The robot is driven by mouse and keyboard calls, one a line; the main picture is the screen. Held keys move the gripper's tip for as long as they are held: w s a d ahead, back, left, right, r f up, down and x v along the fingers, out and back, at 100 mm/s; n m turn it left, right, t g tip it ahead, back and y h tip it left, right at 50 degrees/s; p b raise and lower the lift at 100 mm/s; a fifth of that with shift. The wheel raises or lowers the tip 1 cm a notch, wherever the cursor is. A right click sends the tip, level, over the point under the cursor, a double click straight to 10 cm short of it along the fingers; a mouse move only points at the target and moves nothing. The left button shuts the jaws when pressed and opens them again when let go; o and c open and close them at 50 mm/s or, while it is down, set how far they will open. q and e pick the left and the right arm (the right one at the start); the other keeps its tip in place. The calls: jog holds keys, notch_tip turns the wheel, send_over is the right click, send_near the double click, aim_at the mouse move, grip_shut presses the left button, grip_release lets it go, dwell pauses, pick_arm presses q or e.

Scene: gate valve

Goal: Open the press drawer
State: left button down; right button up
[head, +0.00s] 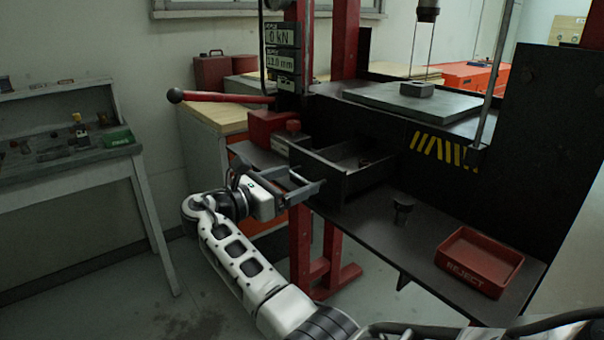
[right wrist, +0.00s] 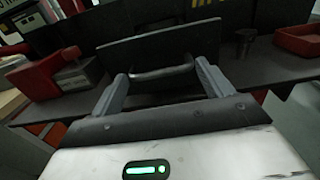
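The press drawer (head: 335,180) is a dark, open-topped box standing out from the press above the lower shelf. Its inside shows in the head view, with a small dark item in it that I cannot make out. In the right wrist view its flat front panel (right wrist: 150,45) faces me, with a curved bar handle (right wrist: 162,75) on it. My right gripper (head: 297,187) is at the drawer front. Its two fingers (right wrist: 162,84) are wide apart with the handle between them. I cannot tell whether they touch the handle. My left gripper is out of view.
A red REJECT tray (head: 480,262) and a small dark cup-like piece (head: 403,210) sit on the lower shelf (head: 385,235). A red lever with a round knob (head: 175,96) sticks out left. A workbench (head: 60,165) stands at far left, with open floor between.

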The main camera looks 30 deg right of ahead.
jog(key=a, duration=0.3)
jog(key=shift+s+a, duration=0.15)
jog(key=shift+s, duration=0.05)
jog(key=shift+a+f, duration=0.15)
jog(key=shift+a, duration=0.3)
jog(key=o, duration=1.1)
jog(key=shift+s, duration=0.1)
jog(key=shift+p, duration=0.3)
